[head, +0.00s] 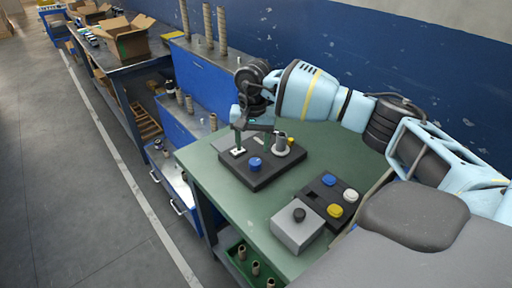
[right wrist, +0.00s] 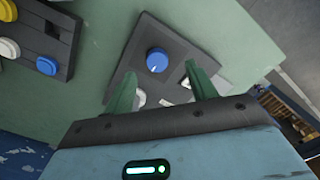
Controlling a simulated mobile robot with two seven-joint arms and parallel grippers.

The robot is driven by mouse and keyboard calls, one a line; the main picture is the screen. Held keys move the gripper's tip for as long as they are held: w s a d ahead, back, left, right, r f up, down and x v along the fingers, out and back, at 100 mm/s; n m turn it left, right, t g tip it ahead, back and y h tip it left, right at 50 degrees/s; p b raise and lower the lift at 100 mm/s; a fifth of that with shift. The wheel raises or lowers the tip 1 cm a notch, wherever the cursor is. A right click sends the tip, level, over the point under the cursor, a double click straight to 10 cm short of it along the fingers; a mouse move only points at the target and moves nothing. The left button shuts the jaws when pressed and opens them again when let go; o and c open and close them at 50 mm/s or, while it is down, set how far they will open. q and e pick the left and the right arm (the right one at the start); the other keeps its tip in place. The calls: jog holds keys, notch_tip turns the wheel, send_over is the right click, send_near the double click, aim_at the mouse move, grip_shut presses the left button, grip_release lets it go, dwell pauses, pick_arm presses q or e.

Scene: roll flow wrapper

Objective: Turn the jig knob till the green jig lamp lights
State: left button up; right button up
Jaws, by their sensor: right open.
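The blue jig knob (head: 255,163) stands on a flat black jig plate (head: 262,181) on the green bench top. In the right wrist view the knob (right wrist: 157,61) shows a small white pointer mark, and the jig plate (right wrist: 142,34) lies around it. My right gripper (head: 256,145) is open above the plate, with its green fingers pointing down. In the right wrist view my right gripper (right wrist: 160,80) has its fingers apart and empty, and the knob appears beyond the fingertips. No lit green jig lamp can be made out. My left gripper is out of view.
A grey metal cylinder (head: 281,142) stands on the plate's far side. Blue cabinets (head: 205,72) stand left beyond the bench.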

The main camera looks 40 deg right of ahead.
aim_at(255, 161)
jog(key=shift+w+d+r, duration=0.15)
jog(key=shift+w+d, duration=0.05)
jog(key=shift+d, duration=0.25)
jog(key=shift+w+d+r, duration=0.1)
jog(key=shift+w+d, duration=0.1)
jog(key=shift+d, duration=0.2)
jog(key=shift+s+a, duration=0.1)
jog(key=shift+s+a+f, duration=0.1)
jog(key=shift+f, duration=0.05)
notch_tip(255, 161, down, 6)
jog(key=shift+r, duration=0.1)
jog(key=shift+f, duration=0.65)
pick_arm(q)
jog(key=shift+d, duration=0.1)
pick_arm(e)
jog(key=shift+f, duration=0.15)
jog(key=shift+c, duration=0.3)
